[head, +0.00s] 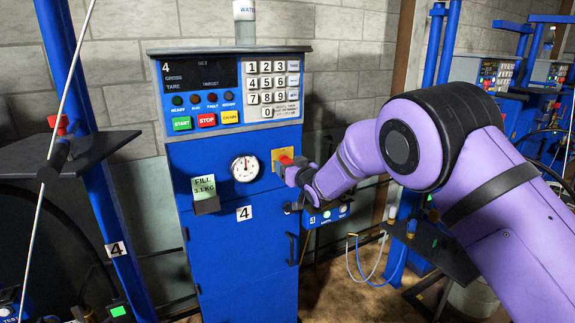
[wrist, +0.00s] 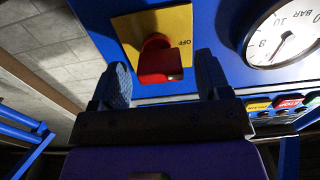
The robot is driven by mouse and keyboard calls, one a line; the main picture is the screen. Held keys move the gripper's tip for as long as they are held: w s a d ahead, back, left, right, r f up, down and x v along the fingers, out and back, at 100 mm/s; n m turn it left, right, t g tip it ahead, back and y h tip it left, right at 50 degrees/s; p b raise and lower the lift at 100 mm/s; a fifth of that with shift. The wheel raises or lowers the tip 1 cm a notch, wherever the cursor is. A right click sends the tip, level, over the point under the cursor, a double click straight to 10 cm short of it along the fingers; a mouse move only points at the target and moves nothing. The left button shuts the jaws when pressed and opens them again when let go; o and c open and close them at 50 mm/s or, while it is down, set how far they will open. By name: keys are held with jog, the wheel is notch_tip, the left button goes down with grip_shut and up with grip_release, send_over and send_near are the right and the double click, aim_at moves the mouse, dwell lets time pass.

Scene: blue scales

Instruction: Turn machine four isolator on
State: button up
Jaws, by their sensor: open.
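The isolator on the blue machine four cabinet (head: 240,265) is a red knob (wrist: 157,58) on a yellow plate (wrist: 125,28). In the wrist view, "OFF" shows on the plate to the right of the knob. In the head view, the yellow plate (head: 277,154) is right of the dial, and my gripper (head: 292,167) partly covers the knob. My gripper (wrist: 164,78) is open, its two dark blue fingers on either side of the knob with visible gaps. It holds nothing. Whether the fingertips reach past the knob's face is unclear.
A round pressure gauge (head: 245,168) is left of the isolator and shows in the wrist view (wrist: 285,35). Above is a keypad panel (head: 272,82) with start and stop buttons. A ticket reading "FILL 3.1 KG" (head: 204,187) is at left. A black handle (head: 292,248) is below.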

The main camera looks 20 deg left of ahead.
jog(key=shift+x, duration=0.8)
jog(key=c, duration=0.9)
